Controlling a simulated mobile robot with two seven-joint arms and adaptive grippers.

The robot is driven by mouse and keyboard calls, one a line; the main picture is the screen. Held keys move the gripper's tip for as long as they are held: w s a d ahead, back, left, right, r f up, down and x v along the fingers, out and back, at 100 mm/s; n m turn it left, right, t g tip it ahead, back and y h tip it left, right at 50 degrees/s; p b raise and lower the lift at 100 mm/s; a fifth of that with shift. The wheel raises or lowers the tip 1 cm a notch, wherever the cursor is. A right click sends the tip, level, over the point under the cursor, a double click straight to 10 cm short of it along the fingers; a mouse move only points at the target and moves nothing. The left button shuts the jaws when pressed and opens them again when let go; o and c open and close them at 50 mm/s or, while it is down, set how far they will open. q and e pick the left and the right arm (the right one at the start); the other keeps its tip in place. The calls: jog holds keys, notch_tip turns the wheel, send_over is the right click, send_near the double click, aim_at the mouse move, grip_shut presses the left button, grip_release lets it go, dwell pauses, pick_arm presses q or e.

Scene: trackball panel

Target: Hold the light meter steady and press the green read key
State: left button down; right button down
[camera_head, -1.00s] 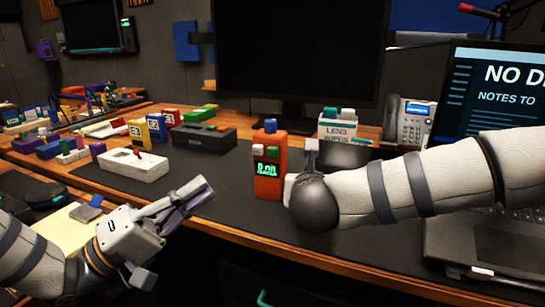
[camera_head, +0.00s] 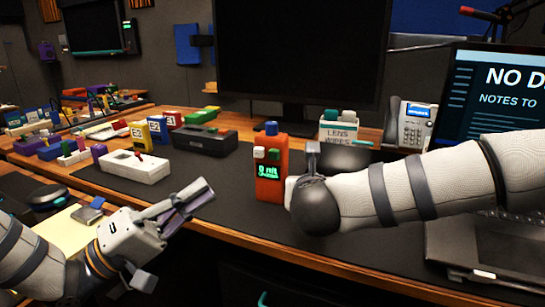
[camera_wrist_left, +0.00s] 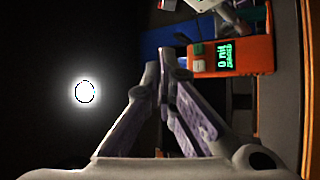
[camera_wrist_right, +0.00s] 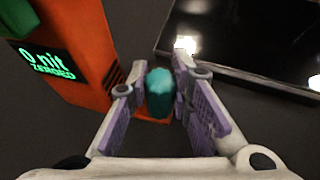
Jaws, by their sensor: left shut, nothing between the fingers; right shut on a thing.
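The orange light meter (camera_head: 269,185) stands upright on the dark mat, its lit screen reading "0 nit" with "ZEROED" below. A white key (camera_head: 259,152) and the green key (camera_head: 274,154) sit above the screen, and a blue knob (camera_head: 271,128) on top. My left gripper (camera_head: 208,189) is shut and empty, left of the meter and apart from it; the meter also shows in the left wrist view (camera_wrist_left: 245,56). My right gripper (camera_wrist_right: 152,88) is shut on a teal grip (camera_wrist_right: 160,95) beside the meter's side; my wrist hides this in the head view.
A white box (camera_head: 133,167) with a red part and a dark case (camera_head: 203,140) lie left of the meter. A lens wipes box (camera_head: 338,130) stands behind it. A monitor (camera_head: 300,50) and a laptop (camera_head: 490,90) bound the back and right. The mat between left gripper and meter is clear.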

aim_at(274, 154)
dwell(0.7)
pick_arm(q)
jog(key=d, duration=0.8)
jog(key=shift+s+r, duration=0.2)
jog(key=shift+s, duration=0.25)
jog(key=shift+w, duration=0.1)
jog(key=w+d, duration=0.2)
jog(key=w, duration=0.6)
jog(key=shift+d, duration=0.4)
jog(key=shift+w, duration=0.2)
jog(key=shift+w+d, duration=0.15)
jog(key=shift+w, duration=0.15)
